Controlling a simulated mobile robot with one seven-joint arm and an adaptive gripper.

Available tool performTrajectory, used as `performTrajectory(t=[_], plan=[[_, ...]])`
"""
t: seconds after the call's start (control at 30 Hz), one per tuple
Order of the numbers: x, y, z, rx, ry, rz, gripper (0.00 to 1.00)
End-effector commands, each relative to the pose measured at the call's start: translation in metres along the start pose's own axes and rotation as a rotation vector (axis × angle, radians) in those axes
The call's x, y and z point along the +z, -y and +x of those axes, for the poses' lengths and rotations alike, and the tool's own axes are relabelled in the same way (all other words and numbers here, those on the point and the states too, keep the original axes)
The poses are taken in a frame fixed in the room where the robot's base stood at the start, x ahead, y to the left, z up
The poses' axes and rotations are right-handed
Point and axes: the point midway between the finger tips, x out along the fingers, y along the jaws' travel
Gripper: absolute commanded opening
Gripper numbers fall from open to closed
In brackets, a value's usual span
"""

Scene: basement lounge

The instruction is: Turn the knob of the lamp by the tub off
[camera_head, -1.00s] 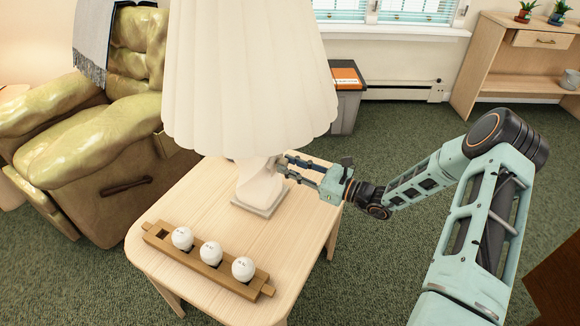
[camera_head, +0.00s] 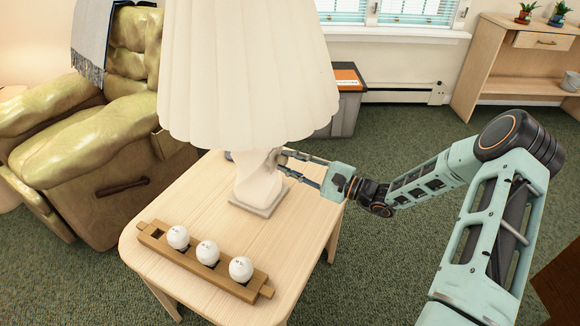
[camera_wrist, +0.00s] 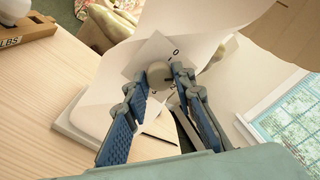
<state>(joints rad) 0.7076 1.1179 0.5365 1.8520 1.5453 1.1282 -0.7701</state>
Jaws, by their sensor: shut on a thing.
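The lamp has a pleated white shade (camera_head: 247,75) and a twisted white base (camera_head: 258,180) on a square foot, standing on a light wood side table. In the wrist view, its small round grey knob (camera_wrist: 160,74) sits on a pale square plate with a small round mark beside it. My gripper (camera_head: 281,158) reaches the lamp base from the right, under the shade. In the wrist view its two blue-padded fingers (camera_wrist: 160,82) are closed on the knob, one on each side. The grey tub (camera_head: 346,112) with an orange label stands on the floor behind the table.
A green recliner (camera_head: 90,130) stands left of the table. The shade hangs close above my gripper. Carpet to the right is open.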

Motion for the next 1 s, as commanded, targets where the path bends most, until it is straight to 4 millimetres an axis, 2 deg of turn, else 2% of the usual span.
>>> performTrajectory(t=[0.6, 1.0], plan=[[-0.0029, -0.0024, -0.0009, 0.001, 0.026, -0.556, 0.0], [-0.0016, -0.0009, -0.0005, 0.001, 0.037, -0.754, 0.0]])
